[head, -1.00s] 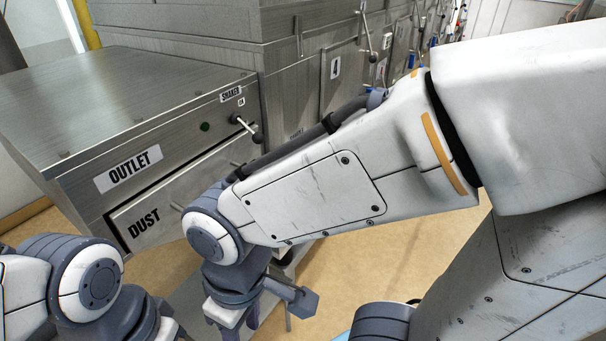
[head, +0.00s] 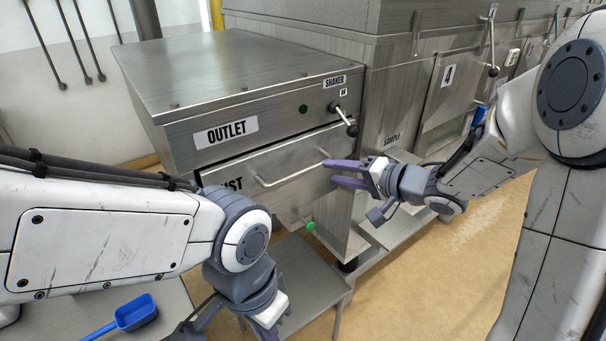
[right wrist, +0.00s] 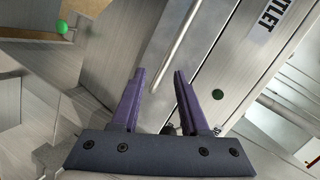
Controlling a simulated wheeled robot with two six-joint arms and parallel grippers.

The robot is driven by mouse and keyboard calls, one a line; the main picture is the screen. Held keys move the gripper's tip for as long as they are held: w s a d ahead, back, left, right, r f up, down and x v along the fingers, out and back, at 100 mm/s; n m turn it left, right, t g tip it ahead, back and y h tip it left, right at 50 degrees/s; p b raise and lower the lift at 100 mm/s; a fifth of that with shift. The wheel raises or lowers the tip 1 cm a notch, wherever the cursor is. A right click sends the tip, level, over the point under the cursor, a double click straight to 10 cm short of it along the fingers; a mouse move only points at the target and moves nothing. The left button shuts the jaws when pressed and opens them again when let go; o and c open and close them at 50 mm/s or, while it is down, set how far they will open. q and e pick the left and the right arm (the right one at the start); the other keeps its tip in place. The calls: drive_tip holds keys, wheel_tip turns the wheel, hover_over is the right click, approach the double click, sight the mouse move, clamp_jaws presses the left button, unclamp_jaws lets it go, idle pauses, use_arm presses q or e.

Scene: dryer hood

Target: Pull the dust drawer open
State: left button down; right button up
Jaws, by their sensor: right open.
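The dust drawer (head: 300,152) is a steel front below the OUTLET label and looks shut. A thin bar handle (head: 292,173) crosses the drawer front. My right gripper (head: 330,172) is open, with its purple fingertips at the handle's right end. In the right wrist view the handle (right wrist: 175,47) runs slantwise ahead, its lower end between the two fingers (right wrist: 159,72); I cannot tell whether they touch it.
A shaker lever (head: 344,115) sticks out above the drawer's right end. A green knob (head: 310,226) sits below the drawer. A blue scoop (head: 133,313) lies on a grey surface at lower left. A low metal shelf (head: 310,280) stands below the machine.

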sight(305, 172)
drive_tip(key=a+y, duration=0.1)
drive_tip(key=a, duration=0.1)
drive_tip(key=w+a+f+m+g+y, duration=0.1)
drive_tip(key=a, duration=0.2)
drive_tip(key=w+a+y, duration=0.1)
drive_tip(key=a, duration=0.1)
drive_tip(key=shift+w+a+f+m+g+y, duration=0.15)
drive_tip(key=shift+a+f+m+g+y, duration=0.15)
drive_tip(key=shift+a+m, duration=0.1)
drive_tip(key=shift+d, duration=0.1)
clamp_jaws()
idle(1.4)
